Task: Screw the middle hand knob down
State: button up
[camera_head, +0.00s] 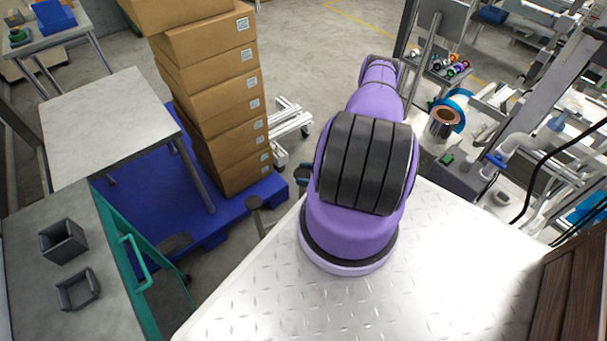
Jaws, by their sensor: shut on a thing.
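My purple arm rises from the metal plate in the middle of the view and reaches away toward the back. My gripper does not show; it is hidden beyond the arm or out of the picture. I cannot make out the middle hand knob or anything held. A copper-coloured reel (442,122) with a blue rim (460,100) stands just right of the arm's far part, among machine parts.
A tall stack of cardboard boxes (215,100) stands on a blue pallet (225,215) left of the arm. A grey table (105,120) stands farther left. Small coloured spools (458,68) lie behind the reel. Pipes (520,143) and black cables crowd the right side.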

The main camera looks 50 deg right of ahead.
jog(key=m+t+h, duration=0.1)
jog(key=m+h, duration=0.1)
jog(key=h, duration=0.1)
jog(key=m+t+h, duration=0.1)
jog(key=m+h, duration=0.1)
jog(key=h, duration=0.2)
jog(key=shift+a+m, duration=0.1)
jog(key=shift+m, duration=0.3)
jog(key=m+h, duration=0.1)
jog(key=h, duration=0.2)
jog(key=m+h, duration=0.2)
jog(key=shift+a+m+h, duration=0.1)
jog(key=shift+m+h, duration=0.2)
jog(key=shift+h, duration=0.1)
jog(key=m+g+h, duration=0.2)
jog(key=m+h, duration=0.1)
jog(key=h, duration=0.2)
jog(key=shift+w+r+m+g+h, duration=0.1)
jog(key=shift+m+g+h, duration=1.75)
jog(key=shift+h, duration=0.25)
jog(key=o, duration=0.9)
